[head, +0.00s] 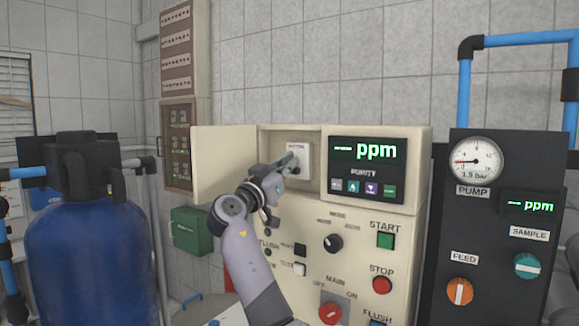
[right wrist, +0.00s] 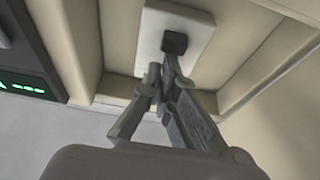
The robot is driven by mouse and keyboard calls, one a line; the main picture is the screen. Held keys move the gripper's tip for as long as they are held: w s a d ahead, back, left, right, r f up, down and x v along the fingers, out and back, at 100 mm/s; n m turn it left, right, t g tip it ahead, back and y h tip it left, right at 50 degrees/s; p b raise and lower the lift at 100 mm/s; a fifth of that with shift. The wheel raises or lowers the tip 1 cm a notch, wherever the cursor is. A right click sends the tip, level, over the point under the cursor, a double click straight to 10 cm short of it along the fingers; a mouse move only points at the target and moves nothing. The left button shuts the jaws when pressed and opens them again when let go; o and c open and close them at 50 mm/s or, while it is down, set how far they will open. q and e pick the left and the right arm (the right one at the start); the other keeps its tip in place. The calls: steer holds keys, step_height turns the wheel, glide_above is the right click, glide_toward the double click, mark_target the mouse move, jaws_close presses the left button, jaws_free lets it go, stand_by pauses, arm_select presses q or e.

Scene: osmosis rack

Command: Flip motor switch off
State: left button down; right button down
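The motor switch is a white plate (head: 304,153) in an open recess of the cream control cabinet. In the right wrist view, the plate (right wrist: 192,28) carries a dark toggle (right wrist: 174,42). My right gripper (head: 291,160) reaches into the recess in front of the plate and hides part of it. In the right wrist view, its fingertips (right wrist: 162,68) are close together with nothing between them. One fingertip is at the toggle's lower edge; I cannot tell whether it touches. The toggle's on or off position is unclear. My left gripper is not in view.
The recess's cream door (head: 225,150) stands open at left. A ppm display (head: 366,153) is just right of the recess. Below are a red main knob (head: 331,312), a green start button (head: 385,240) and a red stop button (head: 381,285). A blue tank (head: 88,245) stands at left.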

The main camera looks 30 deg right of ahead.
steer(key=v, duration=1.2)
steer(key=shift+w, duration=0.1)
